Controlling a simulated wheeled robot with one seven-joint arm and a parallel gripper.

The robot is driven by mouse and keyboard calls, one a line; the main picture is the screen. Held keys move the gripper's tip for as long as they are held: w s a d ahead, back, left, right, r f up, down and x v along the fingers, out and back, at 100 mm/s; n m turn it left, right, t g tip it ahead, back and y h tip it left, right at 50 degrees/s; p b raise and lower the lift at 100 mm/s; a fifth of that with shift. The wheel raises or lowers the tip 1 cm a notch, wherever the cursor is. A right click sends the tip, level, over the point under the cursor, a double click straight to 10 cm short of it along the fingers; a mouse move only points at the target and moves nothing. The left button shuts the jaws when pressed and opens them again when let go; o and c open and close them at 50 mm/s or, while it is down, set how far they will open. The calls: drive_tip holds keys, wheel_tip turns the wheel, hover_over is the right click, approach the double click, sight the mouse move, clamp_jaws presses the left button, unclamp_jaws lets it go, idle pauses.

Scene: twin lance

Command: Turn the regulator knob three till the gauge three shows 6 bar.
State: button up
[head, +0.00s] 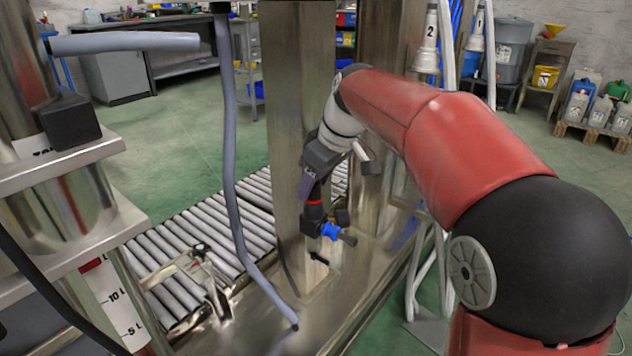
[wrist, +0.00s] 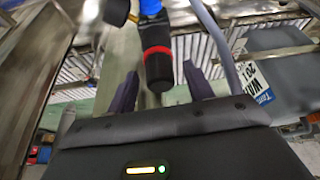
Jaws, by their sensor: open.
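A regulator with a black knob (wrist: 158,72), a red ring and a blue body (wrist: 150,7) shows in the wrist view. In the head view its red ring (head: 314,202) and blue body (head: 330,231) sit at the steel column, below my gripper (head: 308,186). In the wrist view my gripper (wrist: 160,82) is open, with one dark finger on each side of the knob's end. Gaps show on both sides of the knob. A dark round part (wrist: 115,10) sits beside the regulator; I cannot tell if it is a gauge. No gauge dial or number is readable.
The steel column (head: 298,110) stands right behind the regulator. A grey hose (head: 232,170) hangs left of it. A roller conveyor (head: 190,245) runs behind.

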drive_tip(key=c, duration=1)
drive_tip(key=shift+m, duration=0.3)
drive_tip(key=m+t+p, duration=0.1)
drive_tip(key=m, duration=0.1)
drive_tip(key=m+h+p, duration=0.1)
drive_tip(key=m, duration=0.2)
drive_tip(key=shift+s+a+r+t+h, duration=0.1)
drive_tip(key=shift+a+r+t+h, duration=0.05)
drive_tip(key=shift+t+h, duration=0.2)
drive_tip(key=shift+a+m+h+p, duration=0.1)
drive_tip(key=shift+m+h+p, duration=0.7)
drive_tip(key=shift+m, duration=1.9)
drive_tip(key=o, duration=1)
